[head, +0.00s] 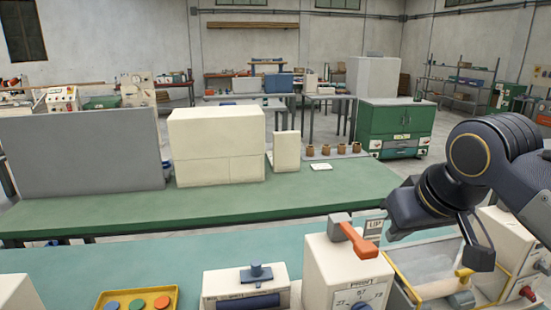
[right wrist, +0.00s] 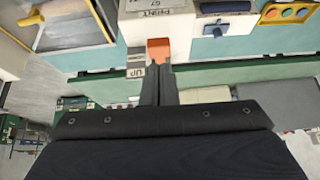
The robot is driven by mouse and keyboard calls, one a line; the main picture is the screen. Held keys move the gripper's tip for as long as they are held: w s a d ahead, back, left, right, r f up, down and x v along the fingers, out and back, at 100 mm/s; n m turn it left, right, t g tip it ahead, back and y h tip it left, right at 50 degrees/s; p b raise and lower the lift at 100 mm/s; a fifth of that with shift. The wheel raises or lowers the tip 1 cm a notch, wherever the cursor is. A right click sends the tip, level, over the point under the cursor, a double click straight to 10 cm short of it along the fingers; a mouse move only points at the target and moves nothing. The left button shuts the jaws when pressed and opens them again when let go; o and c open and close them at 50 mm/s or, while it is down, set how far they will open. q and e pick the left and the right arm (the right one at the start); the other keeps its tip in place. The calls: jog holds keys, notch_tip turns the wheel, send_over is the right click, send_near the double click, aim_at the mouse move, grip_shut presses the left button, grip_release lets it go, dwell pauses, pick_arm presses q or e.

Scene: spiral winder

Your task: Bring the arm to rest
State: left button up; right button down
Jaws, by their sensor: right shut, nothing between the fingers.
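My right gripper (head: 478,255) hangs from my right arm at the right of the head view, with its fingers together and empty. In the right wrist view the closed fingers (right wrist: 158,85) point up the picture toward the orange lever (right wrist: 158,49), which appears close beyond the tips; whether they touch cannot be told there. In the head view the orange lever (head: 358,240) sits on top of a cream box (head: 345,272) with printed numbers, left of and apart from the gripper. My left gripper is not in view.
A blue-handled box (head: 246,285) and a yellow tray (head: 172,291) stand left. The green table (head: 200,206) behind has clear room in front.

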jog(key=s+a+f+m+y, duration=0.1)
jog(key=s+f, duration=0.6)
jog(key=f, duration=0.4)
jog(key=s+a+f+m+y, duration=0.1)
jog(key=s+f+y, duration=0.1)
jog(key=s+f, duration=0.6)
notch_tip(320, 180, down, 4)
jog(key=shift+a+r+m+g, duration=0.1)
jog(key=shift+a+m+g, duration=0.2)
jog(key=shift+a+m, duration=0.1)
